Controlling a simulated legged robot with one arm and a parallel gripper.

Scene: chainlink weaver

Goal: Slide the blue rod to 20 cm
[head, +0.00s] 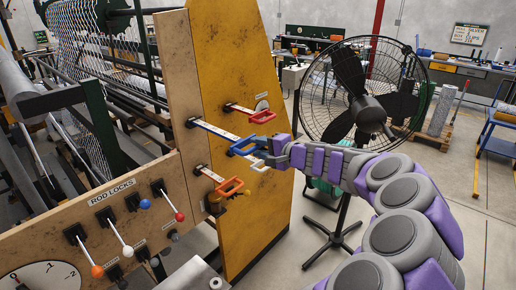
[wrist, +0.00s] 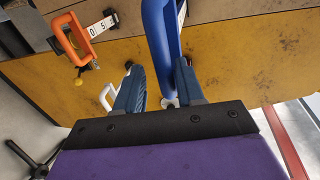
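The blue rod (head: 217,131) sticks out of the wooden panel. It has a pale scale strip and a blue loop handle (head: 243,147) at its outer end. In the head view my gripper (head: 268,154) is at this handle. In the wrist view the blue handle (wrist: 158,40) runs between the two fingertips of my gripper (wrist: 157,72), with a finger on each side. Whether the fingers press on it is unclear. The blue rod's scale numbers are too small to read in the head view, and mostly hidden in the wrist view.
A red-handled rod (head: 262,116) is above the blue one, and an orange-handled rod (head: 230,187) below. A yellow panel (head: 236,60) stands behind them. Rod-lock levers, one with a red ball (head: 180,217), are on the lower left board. A black fan (head: 362,95) stands behind my arm.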

